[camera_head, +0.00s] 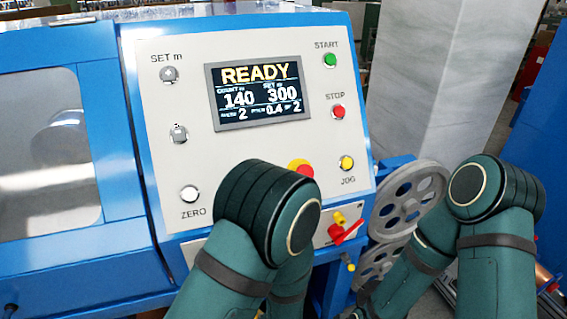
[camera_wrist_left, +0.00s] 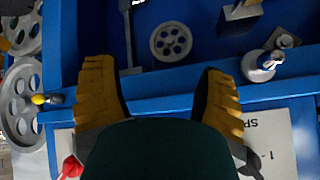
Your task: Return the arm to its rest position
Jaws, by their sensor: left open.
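My left arm (camera_head: 265,215) stands bent in front of the blue machine's control panel (camera_head: 155,125), its elbow covering part of the panel's lower middle. My left gripper (camera_wrist_left: 158,92) shows in the left wrist view, with its two yellow fingers wide apart and nothing between them. It is over the blue machine frame (camera_wrist_left: 190,105). My right arm (camera_head: 490,210) stands bent at the right of the head view, and its gripper is not visible. The left gripper cannot be made out in the head view.
Grey spoked pulleys (camera_head: 408,198) stand between my arms at the machine's right side. A red handle (camera_head: 346,231) and yellow knob (camera_head: 338,218) jut out below the panel. The display (camera_head: 260,90) reads READY, 140 and 300. A marble-like pillar (camera_head: 430,80) stands behind.

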